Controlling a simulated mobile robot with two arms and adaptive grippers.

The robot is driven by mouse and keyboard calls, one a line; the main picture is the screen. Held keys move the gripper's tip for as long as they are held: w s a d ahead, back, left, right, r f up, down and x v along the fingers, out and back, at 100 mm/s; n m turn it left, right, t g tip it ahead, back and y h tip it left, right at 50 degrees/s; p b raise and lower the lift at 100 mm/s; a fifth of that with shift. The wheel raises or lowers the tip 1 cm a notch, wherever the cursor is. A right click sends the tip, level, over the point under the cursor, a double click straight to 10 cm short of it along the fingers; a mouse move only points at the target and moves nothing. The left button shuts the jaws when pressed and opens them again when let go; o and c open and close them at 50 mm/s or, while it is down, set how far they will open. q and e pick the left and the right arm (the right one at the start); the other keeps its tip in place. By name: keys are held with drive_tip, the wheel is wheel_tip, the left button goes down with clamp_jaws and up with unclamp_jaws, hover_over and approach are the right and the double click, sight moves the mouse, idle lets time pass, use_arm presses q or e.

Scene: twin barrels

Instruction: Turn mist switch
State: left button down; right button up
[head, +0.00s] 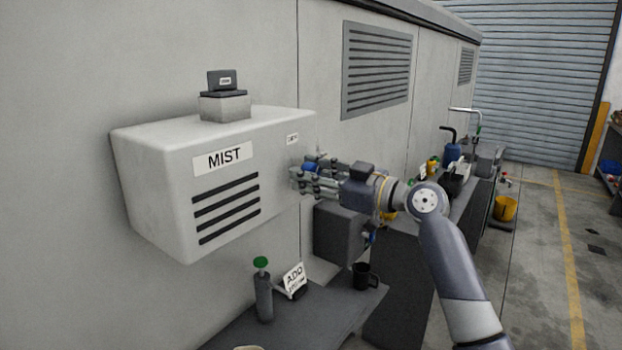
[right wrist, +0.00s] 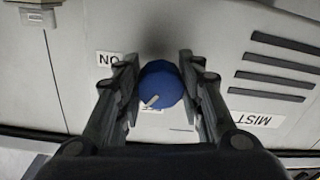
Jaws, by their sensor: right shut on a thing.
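The mist switch is a round blue knob (right wrist: 161,86) with a pale pointer mark, on the face of the white MIST box (head: 150,165). The knob also shows partly at the fingers in the head view (head: 310,167). My right gripper (head: 302,177) reaches the box from the right. In the right wrist view its two fingers (right wrist: 160,88) stand on either side of the knob, shut on it. A label below the knob is mostly hidden by the fingers and knob. My left gripper is not in view.
A bench (head: 300,325) below the box holds a grey bottle with a green top (head: 263,292), a small sign (head: 293,280) and a black mug (head: 364,275). A small block with a dark sign (head: 224,106) stands on the box. Open floor lies at the right.

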drive_tip(key=m, duration=0.3)
drive_tip(key=m+p, duration=0.1)
drive_tip(key=m, duration=0.1)
drive_tip(key=shift+m, duration=0.4)
drive_tip(key=m+p, duration=0.2)
drive_tip(key=m, duration=0.4)
drive_tip(key=shift+r+t, duration=0.1)
drive_tip(key=shift+t, duration=0.2)
drive_tip(key=o, duration=1.1)
drive_tip(key=shift+d, duration=0.1)
drive_tip(key=v, duration=1.2)
